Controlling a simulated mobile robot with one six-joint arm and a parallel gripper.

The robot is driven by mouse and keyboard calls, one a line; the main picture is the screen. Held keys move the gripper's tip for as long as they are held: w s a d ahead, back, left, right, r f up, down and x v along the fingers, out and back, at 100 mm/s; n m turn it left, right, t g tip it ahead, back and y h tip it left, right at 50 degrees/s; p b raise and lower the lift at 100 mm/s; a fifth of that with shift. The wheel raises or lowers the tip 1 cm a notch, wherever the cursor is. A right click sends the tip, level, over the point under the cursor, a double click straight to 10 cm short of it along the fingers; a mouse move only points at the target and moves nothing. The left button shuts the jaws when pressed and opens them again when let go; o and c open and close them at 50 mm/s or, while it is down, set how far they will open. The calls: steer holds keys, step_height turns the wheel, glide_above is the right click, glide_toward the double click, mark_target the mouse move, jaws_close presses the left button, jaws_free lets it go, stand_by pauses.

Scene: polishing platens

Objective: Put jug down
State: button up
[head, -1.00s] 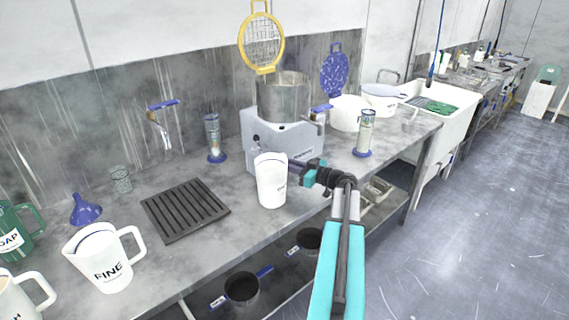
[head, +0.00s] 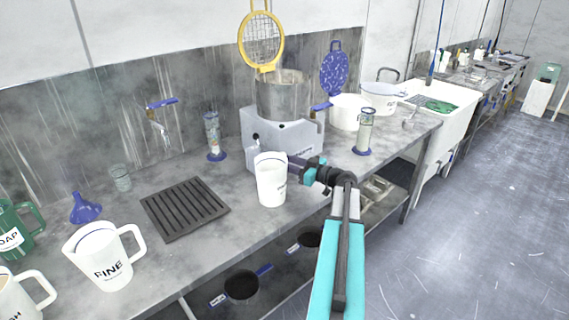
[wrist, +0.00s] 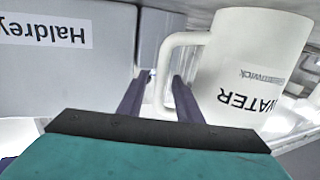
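The white jug (head: 271,184) marked WATER stands upright on the grey worktop (head: 225,240) near its front edge, just in front of the grey machine. In the wrist view the jug (wrist: 250,70) fills the right side, with its handle towards my fingers. My gripper (head: 294,165) is at the jug's right side in the head view. In the wrist view my gripper's two dark purple fingers (wrist: 160,95) are spread, one on each side of the handle. A gap shows between the left finger and the handle.
The grey machine (head: 262,148) with a metal pot stands close behind the jug. A black slatted rack (head: 184,208) lies left of it, and a FINE jug (head: 103,257) stands further left. A blue-based cylinder (head: 364,133) stands to the right. Pans sit on the shelf below.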

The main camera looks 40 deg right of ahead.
steer(key=b+v, duration=0.2)
steer(key=v, duration=1)
stand_by(0.8)
